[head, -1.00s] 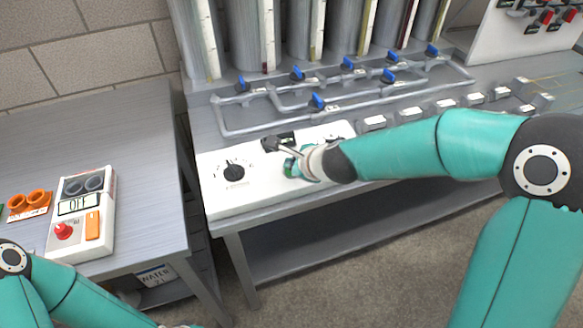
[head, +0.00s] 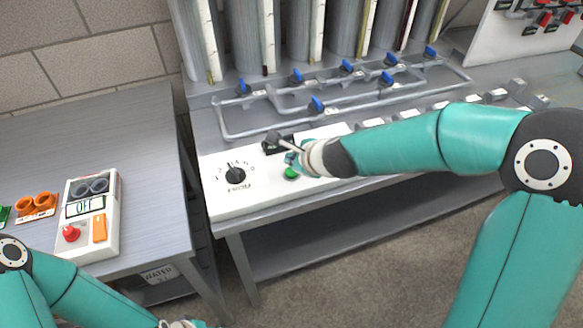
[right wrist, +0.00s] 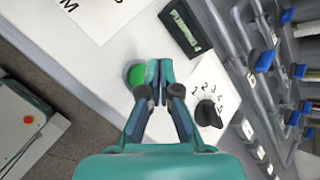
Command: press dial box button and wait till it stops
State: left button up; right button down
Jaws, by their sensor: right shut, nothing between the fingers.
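The dial box (head: 225,202) is a long white panel on the front of the grey bench. It carries a black FROM dial (head: 235,174), a green round button (head: 291,173) and a dark display (head: 270,149), partly hidden by my right gripper. My right gripper (head: 290,158) is shut and empty, just beside the button. In the right wrist view, the shut fingertips (right wrist: 159,72) are right of the green button (right wrist: 135,75). My left gripper (head: 182,324) is barely visible at the bottom edge.
Pipes with blue valves (head: 317,105) run behind the box, before tall tanks. On the left table (head: 130,135), a white control box (head: 111,240) has a red button and a display reading OFF. Orange rings (head: 37,203) lie beside it.

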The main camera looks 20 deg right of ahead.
aim_at(293, 173)
notch_tip(293, 173, up, 4)
jog(key=p, duration=0.3)
jog(key=shift+s+f, duration=0.1)
dwell(0.7)
